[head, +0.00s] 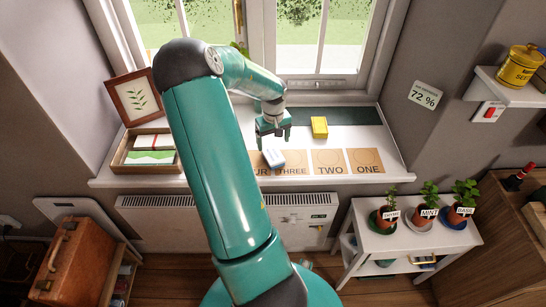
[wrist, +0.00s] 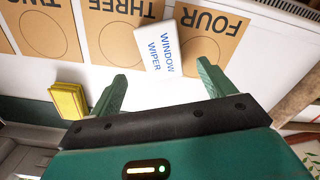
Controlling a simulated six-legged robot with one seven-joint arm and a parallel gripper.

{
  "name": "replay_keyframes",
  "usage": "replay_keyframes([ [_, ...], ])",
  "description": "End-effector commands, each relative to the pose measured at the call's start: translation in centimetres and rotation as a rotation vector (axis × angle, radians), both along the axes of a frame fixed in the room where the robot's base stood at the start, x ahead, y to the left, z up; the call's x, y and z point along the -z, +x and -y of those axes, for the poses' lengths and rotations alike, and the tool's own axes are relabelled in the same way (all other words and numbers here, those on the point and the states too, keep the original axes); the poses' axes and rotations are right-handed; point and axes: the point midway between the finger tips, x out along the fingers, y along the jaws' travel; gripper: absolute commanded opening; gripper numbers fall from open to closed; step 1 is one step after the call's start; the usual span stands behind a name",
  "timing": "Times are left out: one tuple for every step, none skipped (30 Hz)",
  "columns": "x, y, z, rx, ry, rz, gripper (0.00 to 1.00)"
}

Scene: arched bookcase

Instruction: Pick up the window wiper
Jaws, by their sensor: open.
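The window wiper (wrist: 160,48) is a small white block with blue lettering "WINDOW WIPER". In the wrist view it lies between the cards FOUR and THREE, just beyond my fingertips. In the head view the window wiper (head: 274,158) shows white and blue on the sill's front part. My gripper (wrist: 163,80) is open, with its two green fingers apart and nothing between them. In the head view my gripper (head: 272,130) hangs over the sill, behind the wiper. The fingers appear apart from the wiper; the exact height gap cannot be told.
A yellow block (head: 319,127) stands on the white sill (head: 300,135) right of my gripper. Cards TWO (head: 329,162) and ONE (head: 365,161) lie along the front edge. A wooden box (head: 122,153) and a framed picture (head: 137,97) are at left. The window is behind.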

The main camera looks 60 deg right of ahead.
Motion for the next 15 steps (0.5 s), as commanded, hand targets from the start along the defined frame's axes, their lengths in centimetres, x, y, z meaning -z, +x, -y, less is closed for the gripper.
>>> replay_keyframes([
  [0.8,-0.1,0.0,0.000,0.002,-0.002,0.82],
  [1.1,0.0,0.0,-0.001,0.002,-0.002,0.82],
  [1.5,0.0,0.0,0.000,0.001,-0.001,0.82],
  [1.7,0.0,0.0,0.000,0.000,0.000,0.82],
  [1.8,0.0,0.0,0.000,0.000,0.000,0.82],
  [2.1,0.0,0.0,0.000,0.000,-0.001,0.82],
  [2.3,0.0,0.0,-0.001,0.000,-0.001,0.82],
  [2.6,0.0,-0.1,-0.001,0.001,-0.002,0.82],
  [3.1,0.0,-0.1,-0.001,0.001,-0.002,0.82],
  [3.5,0.0,-0.2,-0.001,0.002,-0.002,0.82],
  [4.1,0.0,-0.2,0.000,0.003,-0.003,0.82],
  [4.7,0.0,-0.2,-0.001,0.002,-0.004,0.82],
  [5.2,0.0,-0.2,-0.001,0.002,-0.004,0.82],
  [5.6,0.0,-0.2,0.000,0.001,-0.003,0.82],
  [6.1,0.0,-0.2,0.000,0.001,-0.002,0.82],
])
